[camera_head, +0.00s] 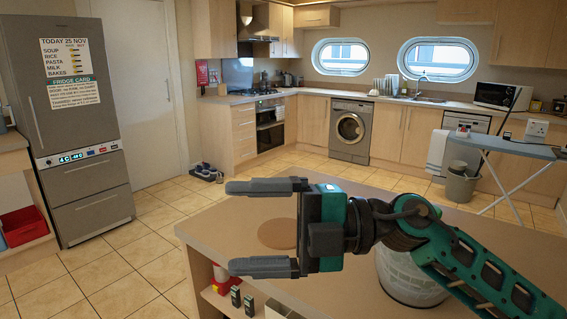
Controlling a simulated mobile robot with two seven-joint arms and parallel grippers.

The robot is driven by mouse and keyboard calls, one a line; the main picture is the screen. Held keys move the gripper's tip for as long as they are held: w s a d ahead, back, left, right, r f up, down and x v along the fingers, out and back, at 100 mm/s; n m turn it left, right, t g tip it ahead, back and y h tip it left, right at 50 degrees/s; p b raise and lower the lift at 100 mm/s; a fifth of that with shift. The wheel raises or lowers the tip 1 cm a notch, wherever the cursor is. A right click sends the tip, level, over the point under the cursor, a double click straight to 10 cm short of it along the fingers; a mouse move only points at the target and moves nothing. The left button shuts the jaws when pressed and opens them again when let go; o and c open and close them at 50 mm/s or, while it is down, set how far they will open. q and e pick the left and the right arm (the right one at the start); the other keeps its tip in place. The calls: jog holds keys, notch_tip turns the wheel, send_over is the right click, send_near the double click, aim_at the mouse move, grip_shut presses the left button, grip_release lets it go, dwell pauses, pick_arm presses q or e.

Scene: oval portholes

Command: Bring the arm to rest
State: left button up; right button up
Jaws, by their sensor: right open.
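My right gripper (255,227) is in the head view, at the end of my teal and black right arm, which comes in from the lower right. Its two grey fingers point left and are wide apart, with nothing between them. It is above the left part of the wooden island counter (340,200). My left gripper is not in view.
A round brown mat (279,233) lies on the counter behind the fingers. An ironing board (515,147) and a bucket (460,184) stand at the right. A fridge (85,200) stands left.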

jog(key=w+d+r+m+t, duration=0.1)
jog(key=w+d+m+t, duration=0.2)
jog(key=m+t, duration=0.55)
jog(key=w+d+r+m+t, duration=0.1)
jog(key=w+d+m+t, duration=0.15)
jog(key=m+t, duration=0.6)
jog(key=d+f+m+t+h, duration=0.2)
jog(key=d+f+m+h, duration=1)
jog(key=f+m+h, duration=0.3)
jog(key=s+d+f+g+h, duration=0.25)
jog(key=s+f+g, duration=0.45)
jog(key=s+f, duration=0.35)
jog(key=s+d+f+g+h, duration=0.1)
jog(key=s+d+f+g, duration=0.3)
jog(key=s+f+g, duration=0.5)
jog(key=w+a+f+t+y, duration=0.2)
jog(key=w+f+t, duration=0.2)
jog(key=f+t, duration=0.5)
jog(key=shift+w+a+f, duration=0.2)
jog(key=shift+a+f, duration=0.15)
